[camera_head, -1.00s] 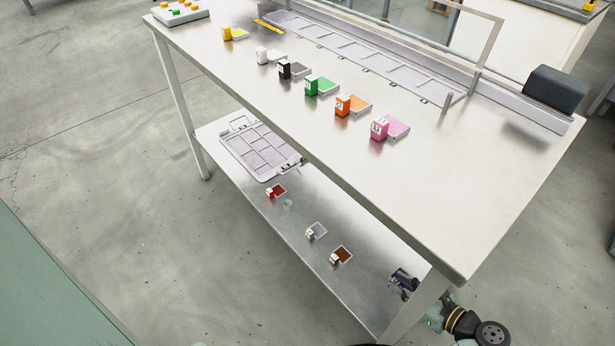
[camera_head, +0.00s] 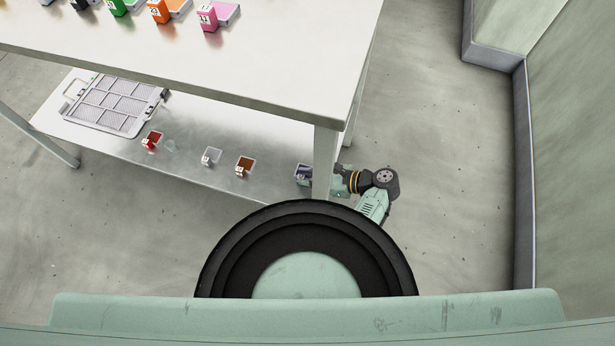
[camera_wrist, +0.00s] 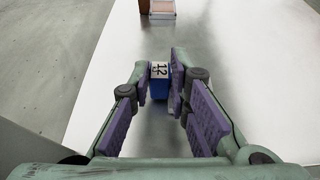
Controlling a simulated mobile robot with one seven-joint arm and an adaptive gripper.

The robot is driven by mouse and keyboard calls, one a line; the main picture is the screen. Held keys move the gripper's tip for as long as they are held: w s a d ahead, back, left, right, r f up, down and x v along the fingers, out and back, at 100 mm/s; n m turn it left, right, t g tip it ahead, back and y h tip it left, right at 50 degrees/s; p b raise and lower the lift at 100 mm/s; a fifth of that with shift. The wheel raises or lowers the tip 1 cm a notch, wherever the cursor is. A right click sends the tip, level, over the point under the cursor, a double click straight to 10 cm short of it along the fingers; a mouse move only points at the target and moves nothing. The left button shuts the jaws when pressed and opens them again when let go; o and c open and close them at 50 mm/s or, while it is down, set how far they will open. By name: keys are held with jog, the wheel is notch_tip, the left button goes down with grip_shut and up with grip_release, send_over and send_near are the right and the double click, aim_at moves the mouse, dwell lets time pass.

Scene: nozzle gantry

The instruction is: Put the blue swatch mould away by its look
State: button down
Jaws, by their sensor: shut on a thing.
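The blue swatch mould (camera_wrist: 159,88) shows in the wrist view as a small blue block with a white face marked 12. It sits between the fingertips of my gripper (camera_wrist: 166,78), which is shut on it. In the head view my gripper (camera_head: 304,174) is at the right end of the lower shelf, partly behind the table leg; the blue mould cannot be made out there. A grey tray (camera_head: 70,110) with several compartments lies at the left of the lower shelf.
Red (camera_head: 152,140), grey-white (camera_head: 211,156) and brown (camera_head: 244,165) moulds stand along the lower shelf (camera_head: 185,182). Green (camera_head: 119,6), orange (camera_head: 160,11) and pink (camera_head: 208,18) ones stand on the table top (camera_head: 270,60) above. The table leg (camera_head: 324,160) is close to my arm. Floor right is clear.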

jog(key=shift+f, duration=0.15)
jog(key=c, duration=1.5)
grip_release()
jog(key=p+v, duration=0.3)
jog(key=v, duration=0.9)
